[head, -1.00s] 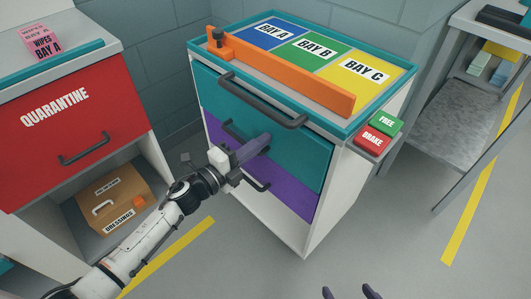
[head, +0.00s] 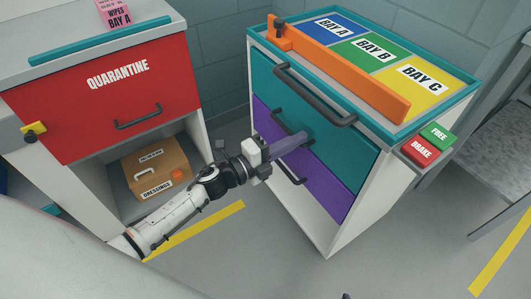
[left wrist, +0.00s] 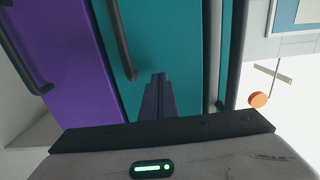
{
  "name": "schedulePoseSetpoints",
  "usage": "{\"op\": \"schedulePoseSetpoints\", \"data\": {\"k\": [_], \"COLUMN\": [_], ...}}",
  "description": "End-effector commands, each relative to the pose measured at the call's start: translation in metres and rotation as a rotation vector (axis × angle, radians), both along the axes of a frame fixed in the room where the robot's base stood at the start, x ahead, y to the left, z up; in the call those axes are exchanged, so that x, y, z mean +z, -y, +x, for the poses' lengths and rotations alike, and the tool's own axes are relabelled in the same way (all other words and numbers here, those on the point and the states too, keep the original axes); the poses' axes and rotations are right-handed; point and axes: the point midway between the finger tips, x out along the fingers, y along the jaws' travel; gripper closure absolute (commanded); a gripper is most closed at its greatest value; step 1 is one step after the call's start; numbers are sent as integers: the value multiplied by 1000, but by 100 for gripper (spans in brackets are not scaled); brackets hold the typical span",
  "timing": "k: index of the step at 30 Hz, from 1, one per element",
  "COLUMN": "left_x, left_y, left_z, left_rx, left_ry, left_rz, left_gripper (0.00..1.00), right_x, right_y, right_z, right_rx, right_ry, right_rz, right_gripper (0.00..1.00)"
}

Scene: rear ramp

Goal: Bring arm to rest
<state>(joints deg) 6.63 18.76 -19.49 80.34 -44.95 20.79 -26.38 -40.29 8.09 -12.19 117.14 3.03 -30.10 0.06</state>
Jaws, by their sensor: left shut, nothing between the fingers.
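My left arm comes in from the lower left in the head view. Its gripper (head: 302,138) is shut and empty, in front of the cart's teal drawer (head: 292,100) and purple drawer (head: 265,122). In the left wrist view, the shut fingers (left wrist: 158,78) point toward the teal front, between dark bar handles. Whether they touch the cart is not clear. Only a small dark tip, probably of my right gripper (head: 346,296), shows at the bottom edge of the head view.
The cart top (head: 398,132) carries BAY A, B and C panels and an orange bar (head: 345,75). Red QUARANTINE drawer (head: 100,110) is at left, above a cardboard box (head: 155,172). FREE and BRAKE buttons (head: 422,149) are on the cart's right side. Floor ahead is clear.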

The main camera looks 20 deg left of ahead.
Motion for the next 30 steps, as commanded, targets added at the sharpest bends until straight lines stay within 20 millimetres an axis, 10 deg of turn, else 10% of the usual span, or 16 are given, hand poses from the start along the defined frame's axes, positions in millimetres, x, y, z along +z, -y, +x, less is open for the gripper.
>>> {"op": "schedulePoseSetpoints", "data": {"k": [12, 25, 30], "left_x": [-2, -1, -10], "left_y": [-48, -55, -59], "left_z": [-73, -84, -107], "left_rx": [-3, 9, 198], "left_ry": [-3, -16, -260], "left_rz": [2, -16, -303], "left_gripper": [100, 100, 100], "right_x": [3, 5, 22], "right_y": [0, -1, 0], "right_z": [1, 2, 1], "right_rx": [1, -1, -3], "right_ry": [0, 2, -2], "right_rz": [-2, 0, -2], "right_gripper": [31, 31, 31]}}
